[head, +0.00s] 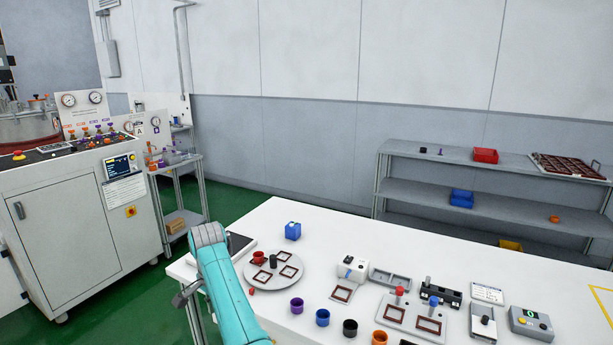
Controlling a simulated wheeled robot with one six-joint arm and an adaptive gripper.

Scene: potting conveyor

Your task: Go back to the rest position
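My teal arm (228,295) rises from the bottom edge to a grey joint at the table's left end. A small dark grey part, which looks like my gripper (184,296), sticks out to the left of the arm, beyond the table's left edge. Its fingers cannot be made out, and nothing is seen held there. The arm hides part of the white table (290,212) and whatever lies behind it.
A round grey plate (273,284) with brown frames and a red cup stands right of my arm. A grey shelf (450,204) stands behind; a control cabinet (85,220) stands left. Green floor lies between.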

